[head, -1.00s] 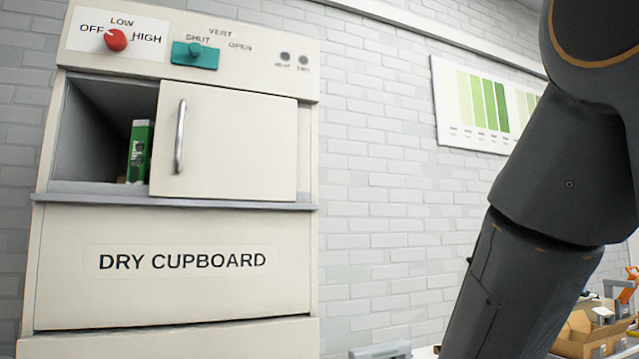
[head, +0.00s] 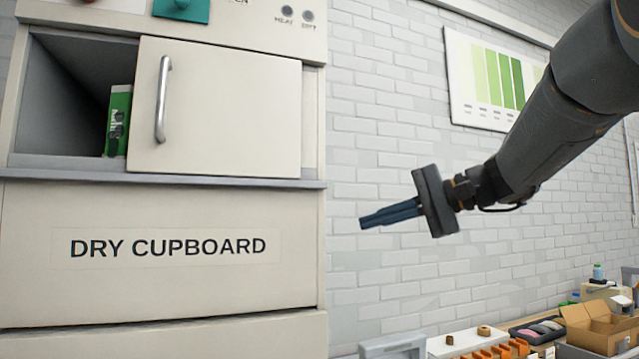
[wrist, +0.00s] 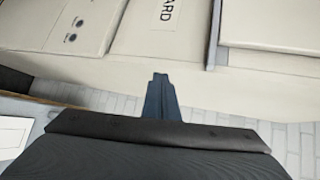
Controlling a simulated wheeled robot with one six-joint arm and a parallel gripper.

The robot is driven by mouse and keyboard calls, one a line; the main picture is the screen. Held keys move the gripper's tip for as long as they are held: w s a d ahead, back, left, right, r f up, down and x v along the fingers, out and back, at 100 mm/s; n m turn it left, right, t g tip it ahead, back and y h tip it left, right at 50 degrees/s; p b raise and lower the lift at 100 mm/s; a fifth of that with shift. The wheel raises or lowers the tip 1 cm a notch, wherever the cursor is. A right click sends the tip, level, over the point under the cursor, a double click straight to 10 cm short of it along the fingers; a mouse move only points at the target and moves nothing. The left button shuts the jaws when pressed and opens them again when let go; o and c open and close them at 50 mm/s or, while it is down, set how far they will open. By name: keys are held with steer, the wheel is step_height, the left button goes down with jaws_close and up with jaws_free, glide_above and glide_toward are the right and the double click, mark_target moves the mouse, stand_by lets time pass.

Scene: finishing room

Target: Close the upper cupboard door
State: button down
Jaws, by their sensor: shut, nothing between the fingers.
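The upper cupboard door (head: 225,108) is a cream sliding panel with a vertical metal handle (head: 162,99) near its left edge. It stands to the right, leaving the left part of the upper compartment (head: 62,95) open. A green box (head: 117,122) stands inside, partly hidden by the door. My gripper (head: 362,223) is shut and empty, to the right of the cupboard and lower than the door, pointing left. It touches nothing that I can see. In the wrist view my shut fingers (wrist: 160,80) show before the tilted cupboard front.
The lower panel (head: 165,290) is labelled DRY CUPBOARD and is shut. A ledge (head: 170,181) runs below the door. A bench with a cardboard box (head: 598,325) and trays is at lower right. The wall space between is clear.

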step_height(320, 180, up, 14)
steer(key=s+d+n+t+y, duration=0.1)
steer(key=s+n+y, duration=0.1)
steer(key=y, duration=0.1)
steer(key=p, duration=0.4)
glide_toward(299, 154)
steer(key=w, duration=0.2)
steer(key=w+a, duration=0.1)
steer(key=w, duration=0.2)
steer(key=shift+w+r, duration=0.2)
steer(key=shift+s+a+f+p, duration=0.1)
steer(key=shift+s+a+p, duration=0.1)
steer(key=shift+a+p, duration=0.3)
steer(key=shift+s+a+p, duration=0.15)
steer(key=shift+s+a, duration=0.05)
steer(key=shift+a, duration=0.5)
steer(key=shift+s+a+f+p, duration=0.1)
steer(key=shift+s+a+p, duration=0.1)
steer(key=shift+a+p, duration=0.3)
steer(key=shift+w+a, duration=0.1)
steer(key=shift+a, duration=0.05)
